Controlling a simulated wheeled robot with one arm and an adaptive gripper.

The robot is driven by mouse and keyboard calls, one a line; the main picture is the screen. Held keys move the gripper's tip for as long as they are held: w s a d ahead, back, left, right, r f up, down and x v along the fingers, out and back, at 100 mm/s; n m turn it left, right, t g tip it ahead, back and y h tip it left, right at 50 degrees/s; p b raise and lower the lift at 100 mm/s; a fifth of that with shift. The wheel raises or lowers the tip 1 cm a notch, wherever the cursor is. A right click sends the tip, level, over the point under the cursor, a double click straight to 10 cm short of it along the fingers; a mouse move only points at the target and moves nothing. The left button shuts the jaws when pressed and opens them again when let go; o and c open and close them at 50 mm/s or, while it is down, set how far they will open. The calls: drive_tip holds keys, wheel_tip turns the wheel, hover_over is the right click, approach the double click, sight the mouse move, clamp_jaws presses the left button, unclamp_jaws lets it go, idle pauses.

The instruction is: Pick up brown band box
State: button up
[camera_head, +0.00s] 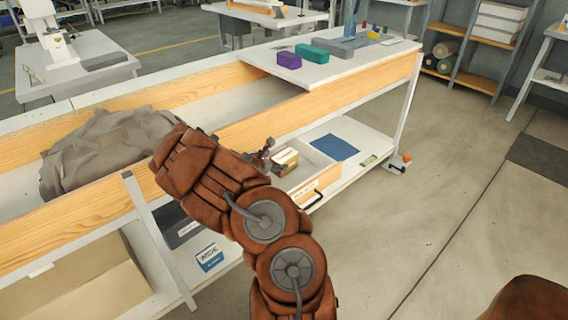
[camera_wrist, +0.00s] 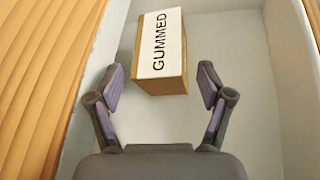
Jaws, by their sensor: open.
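A small brown box (camera_wrist: 165,85) with a white top face marked "GUMMED" lies in a white-walled tray or drawer. In the wrist view it is just ahead of my gripper (camera_wrist: 162,88), whose two fingers are spread apart and empty. The box is beyond and roughly between the fingertips, and I see no contact. In the head view a brown and white box (camera_head: 285,161) sits in the open drawer (camera_head: 318,160) under the bench, right beside my gripper (camera_head: 262,152). My arm hides part of the drawer there.
A blue sheet (camera_head: 334,147) lies beside the drawer on the lower shelf. A wooden bench rail (camera_head: 330,103) runs above. A grey cloth heap (camera_head: 100,150) fills the bench trough at left. Purple (camera_head: 288,61) and green (camera_head: 311,53) blocks stand on the bench top.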

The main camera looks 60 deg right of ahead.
sight(279, 159)
drive_tip(key=shift+x, duration=2.9)
drive_tip(key=shift+s, duration=0.1)
drive_tip(key=c, duration=1)
drive_tip(key=shift+o, duration=0.2)
